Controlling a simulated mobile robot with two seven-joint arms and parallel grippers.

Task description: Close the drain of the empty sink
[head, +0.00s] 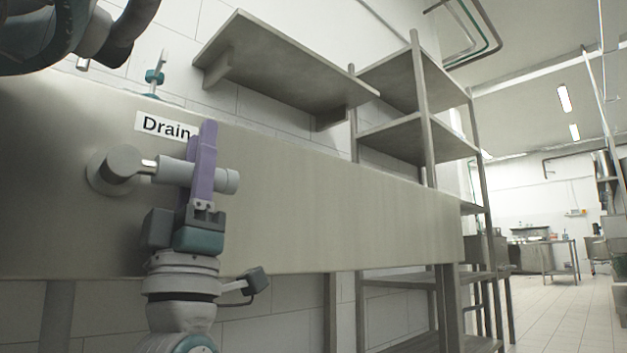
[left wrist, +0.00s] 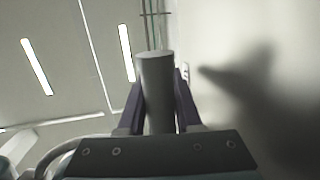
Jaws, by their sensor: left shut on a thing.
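The sink's steel front panel (head: 330,205) fills the left and middle of the head view. A "Drain" label (head: 163,125) is on it. Below the label, a round grey drain valve (head: 121,165) sticks out, with a grey cylindrical handle (head: 174,172) pointing right, roughly level. My left gripper (head: 204,160) comes up from below, its purple fingers shut on the handle. In the left wrist view the handle (left wrist: 156,85) stands between both fingers. The sink basin and the drain itself are hidden behind the panel. My right gripper is not in view.
A teal and grey fitting (head: 155,77) stands behind the sink's top edge. A wall shelf (head: 285,65) hangs above the sink. A metal shelving rack (head: 430,140) stands at its right end. Open tiled floor (head: 560,315) lies at the far right.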

